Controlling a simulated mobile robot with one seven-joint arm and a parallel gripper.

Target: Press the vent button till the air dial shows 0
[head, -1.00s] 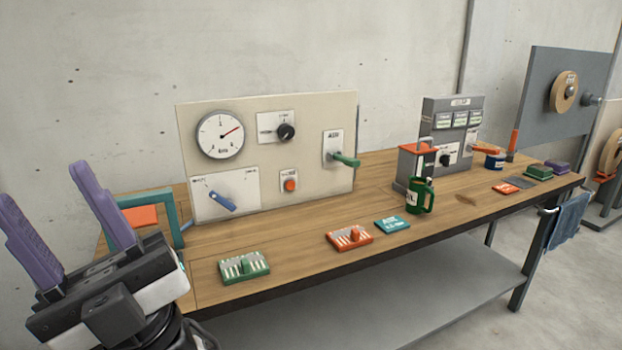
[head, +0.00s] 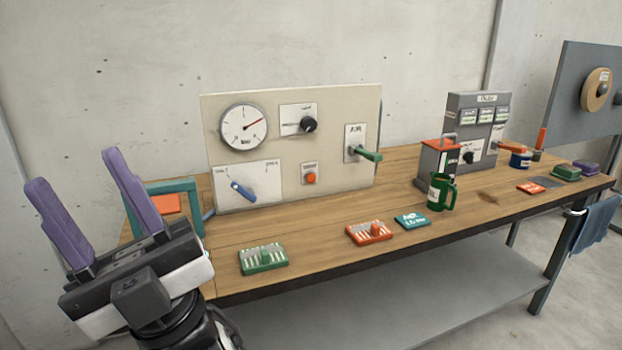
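The beige panel (head: 345,115) stands upright on the wooden bench. A green-handled air lever (head: 366,155) is at the right. My gripper (head: 80,172) is at the left, its two purple fingers pointing up and wide apart, empty and clear of the panel.
A black knob (head: 308,124) and a blue pointer handle (head: 242,191) are also on the panel. On the bench (head: 310,222) lie a green block (head: 263,259), an orange block (head: 369,233) and a teal card (head: 412,221). A green mug (head: 441,192) stands further right.

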